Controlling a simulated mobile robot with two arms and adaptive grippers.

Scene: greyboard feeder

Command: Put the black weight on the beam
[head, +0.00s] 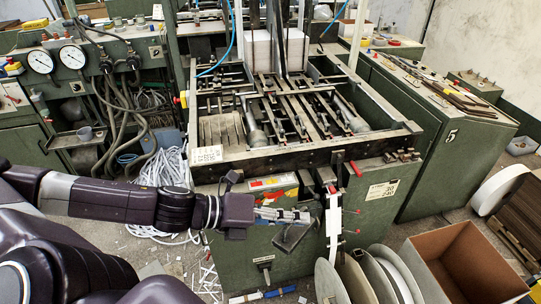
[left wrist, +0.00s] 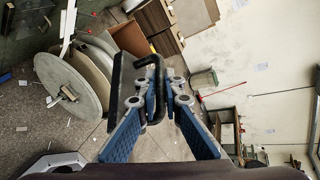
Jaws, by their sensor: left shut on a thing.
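My left gripper (head: 290,215) reaches in from the left in front of the green machine and is shut on the black weight (head: 292,238). The weight is a dark, angular piece hanging just below the fingers. In the left wrist view, the weight (left wrist: 116,88) shows as a black bent shape at the tips of the blue-padded fingers (left wrist: 155,90). A white upright strip with red knobs (head: 333,228), which may be the beam, stands just right of the gripper. The weight appears apart from it, though depth is hard to judge. My right gripper is out of view.
The green machine (head: 235,262) stands directly behind the gripper. Large pale discs (head: 383,275) and an open cardboard box (head: 465,262) stand at the lower right. A green cabinet marked 5 (head: 440,165) is at the right. White strips (head: 165,172) lie heaped on the left floor.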

